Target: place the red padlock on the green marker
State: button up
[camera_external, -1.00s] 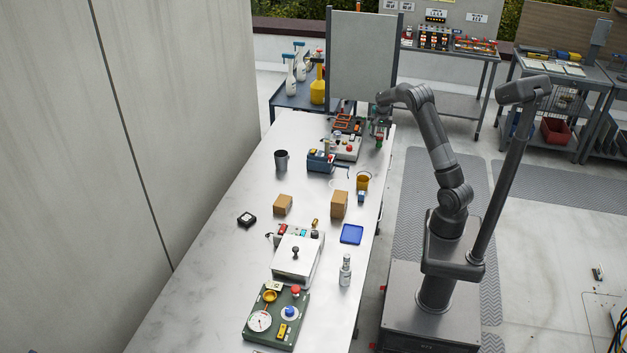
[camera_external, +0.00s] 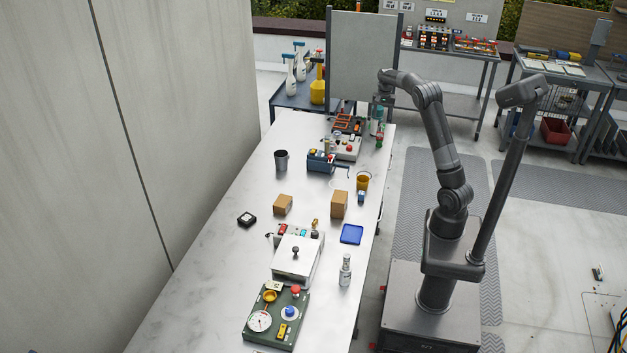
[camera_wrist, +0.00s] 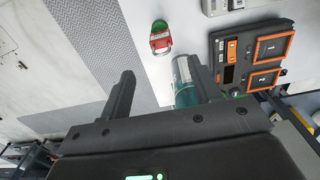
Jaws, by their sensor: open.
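The red padlock (camera_wrist: 160,42) lies near the table edge in the wrist view, beyond my fingertips. A green patch, which looks like the green marker (camera_wrist: 160,24), shows at the padlock's far end; the padlock seems to overlap it, but I cannot tell how much. In the external view the padlock (camera_external: 379,130) is a small red spot with green beside it at the table's right edge. My gripper (camera_wrist: 162,75) is open, its fingers apart with nothing held between them. In the external view my gripper (camera_external: 383,99) is above the table's far right corner.
A clear bottle with green contents (camera_wrist: 186,80) stands close to the right finger. A tall grey board (camera_external: 363,55) stands behind.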

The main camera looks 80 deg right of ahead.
jog(key=w+a+r+n+t, duration=0.1)
jog(key=a+r+n, duration=0.35)
jog(key=a, duration=0.85)
jog(key=a+r+n+t, duration=0.25)
jog(key=a+r, duration=0.25)
jog(key=a, duration=0.9)
jog(key=s+a+f+n+t, duration=0.1)
jog(key=s+a+n, duration=0.4)
jog(key=a, duration=0.6)
jog(key=s+a+f+n+t, duration=0.1)
jog(key=s+a+f+n, duration=0.1)
jog(key=s+a+n, duration=0.4)
jog(key=shift+s+a+f, duration=0.15)
jog(key=shift+s+a, duration=1.35)
jog(key=shift+a, duration=1.2)
